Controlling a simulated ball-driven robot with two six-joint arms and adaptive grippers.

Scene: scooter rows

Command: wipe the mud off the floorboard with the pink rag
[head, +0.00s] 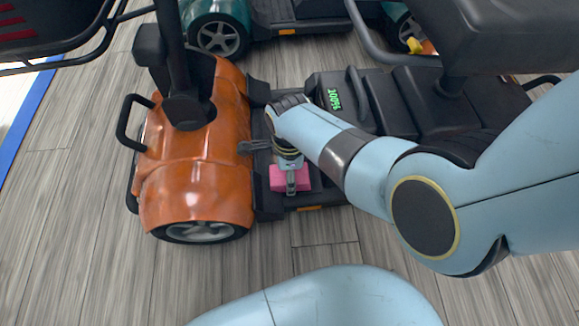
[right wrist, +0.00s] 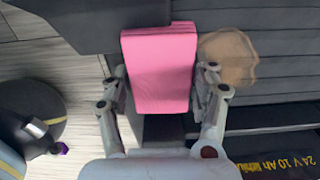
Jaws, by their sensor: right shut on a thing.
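The pink rag (head: 290,177) is a thick block-like pad. My right gripper (head: 289,183) is shut on it, with one finger on each side of the rag (right wrist: 160,70) in the right wrist view. The rag is over the dark floorboard (head: 325,194) of the orange scooter (head: 200,170); I cannot tell whether it touches the board. A brown mud patch (right wrist: 230,57) lies on the ribbed floorboard (right wrist: 285,60), just right of the rag in the right wrist view. My right arm and gripper hide that patch in the head view. My left gripper is not in view.
The scooter's steering column (head: 172,50) rises left of the gripper. A black battery box (head: 360,100) and the seat (head: 490,35) stand to the right. A teal scooter (head: 217,30) is parked behind. The wood-look floor (head: 60,220) is clear at left.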

